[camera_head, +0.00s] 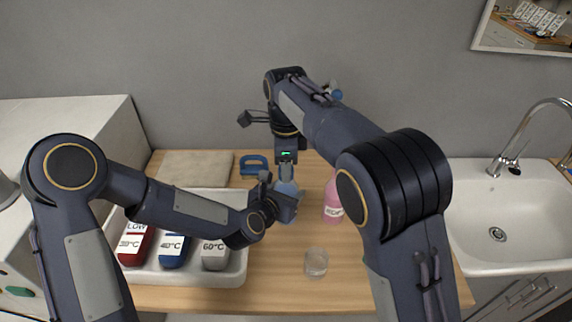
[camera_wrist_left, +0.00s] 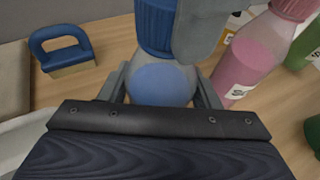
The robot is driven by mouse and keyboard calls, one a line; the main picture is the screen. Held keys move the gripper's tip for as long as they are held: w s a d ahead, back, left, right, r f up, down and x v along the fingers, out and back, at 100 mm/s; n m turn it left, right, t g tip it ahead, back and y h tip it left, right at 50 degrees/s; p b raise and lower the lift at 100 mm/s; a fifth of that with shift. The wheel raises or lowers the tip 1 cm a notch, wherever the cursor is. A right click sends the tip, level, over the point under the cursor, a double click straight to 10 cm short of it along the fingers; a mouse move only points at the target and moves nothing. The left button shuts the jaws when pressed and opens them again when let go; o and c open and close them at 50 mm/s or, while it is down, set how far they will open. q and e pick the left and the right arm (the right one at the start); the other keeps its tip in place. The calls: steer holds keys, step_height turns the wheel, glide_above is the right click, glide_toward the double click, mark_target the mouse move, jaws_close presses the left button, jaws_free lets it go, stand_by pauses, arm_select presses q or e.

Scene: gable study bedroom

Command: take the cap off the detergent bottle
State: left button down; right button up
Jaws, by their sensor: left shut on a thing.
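The detergent bottle is pale blue and stands upright at the middle of the table (camera_head: 268,256); a little of its body (camera_head: 287,190) shows in the head view. Its ribbed blue cap (camera_wrist_left: 156,25) and rounded body (camera_wrist_left: 160,85) show in the left wrist view. My left gripper (camera_head: 284,204) is shut on the bottle's body, a finger on each side. My right gripper (camera_head: 287,171) comes down from above at the cap. One grey finger (camera_wrist_left: 200,28) lies against the cap's right side; the other finger is not clear, so I cannot tell its grip.
A pink bottle (camera_head: 333,203) stands close on the right. A clear cup (camera_head: 316,262) is in front. A blue handled object (camera_head: 254,161) and a flat beige board (camera_head: 195,167) lie behind. A white tray (camera_head: 232,280) with labelled containers is left; a sink (camera_head: 492,262) is right.

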steer(key=c, duration=0.4)
steer(key=n, duration=0.3)
steer(key=shift+n, duration=0.3)
steer(key=n, duration=0.5)
steer(key=shift+n, duration=0.4)
steer(key=n, duration=0.2)
steer(key=shift+n, duration=0.3)
steer(key=n, duration=0.5)
steer(key=shift+n, duration=0.4)
steer(key=n, duration=0.2)
steer(key=shift+n, duration=0.3)
steer(key=n, duration=0.5)
steer(key=shift+r+n, duration=0.1)
steer(key=shift+n, duration=0.3)
steer(key=n, duration=1)
steer(key=shift+r, duration=0.2)
steer(key=shift+r, duration=0.95)
